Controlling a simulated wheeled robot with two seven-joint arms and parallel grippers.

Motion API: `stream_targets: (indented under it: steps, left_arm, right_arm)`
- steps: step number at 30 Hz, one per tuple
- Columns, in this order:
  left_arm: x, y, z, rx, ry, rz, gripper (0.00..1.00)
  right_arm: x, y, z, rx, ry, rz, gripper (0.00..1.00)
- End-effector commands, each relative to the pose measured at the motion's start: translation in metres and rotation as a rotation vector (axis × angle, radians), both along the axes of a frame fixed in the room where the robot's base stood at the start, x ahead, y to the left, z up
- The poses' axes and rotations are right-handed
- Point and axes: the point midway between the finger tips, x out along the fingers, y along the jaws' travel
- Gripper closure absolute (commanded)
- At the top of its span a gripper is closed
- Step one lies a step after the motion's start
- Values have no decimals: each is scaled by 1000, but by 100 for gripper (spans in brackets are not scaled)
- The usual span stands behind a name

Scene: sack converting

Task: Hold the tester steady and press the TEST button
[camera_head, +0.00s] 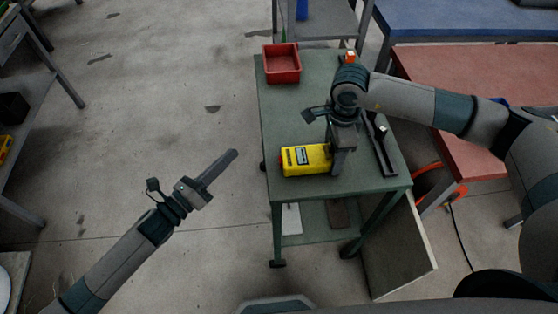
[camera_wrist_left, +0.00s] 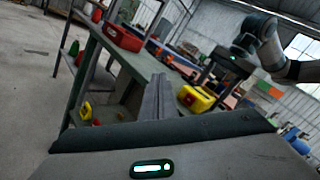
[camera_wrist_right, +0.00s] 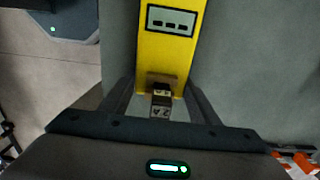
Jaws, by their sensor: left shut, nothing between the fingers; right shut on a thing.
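The yellow tester (camera_head: 306,160) lies on the green cart top (camera_head: 290,118) near its front edge, with its grey display facing up. My right gripper (camera_head: 339,167) comes down at its right end and is shut on it. In the right wrist view the tester (camera_wrist_right: 170,58) runs up from between the fingers, display visible, with a small dark marked block at its near end. My left gripper (camera_head: 232,156) is shut and empty, in the air left of the cart and apart from the tester. The tester also shows in the left wrist view (camera_wrist_left: 195,99).
A red bin (camera_head: 282,70) stands at the cart's back left. A long dark bar (camera_head: 382,150) lies right of my right gripper. A small orange item (camera_head: 349,57) is at the back. A reddish bench (camera_head: 475,75) stands to the right. The floor left of the cart is clear.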

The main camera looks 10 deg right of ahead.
Motion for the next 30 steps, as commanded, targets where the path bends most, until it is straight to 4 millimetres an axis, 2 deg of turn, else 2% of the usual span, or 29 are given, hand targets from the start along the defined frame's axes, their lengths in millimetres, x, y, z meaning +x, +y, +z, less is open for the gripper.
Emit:
stream_targets:
  steps: [3,9,23,30]
  left_arm:
    - [-11,0,-13,-18,119,29,100]
    - [-21,0,-25,-26,214,47,100]
    - [-22,-1,-26,-26,221,49,100]
    - [-21,-13,-26,-28,220,50,100]
  right_arm:
    - [0,0,1,1,-1,0,75]
    - [0,0,1,1,-1,0,75]
    - [0,0,1,1,-1,0,75]
    - [0,0,1,1,-1,0,75]
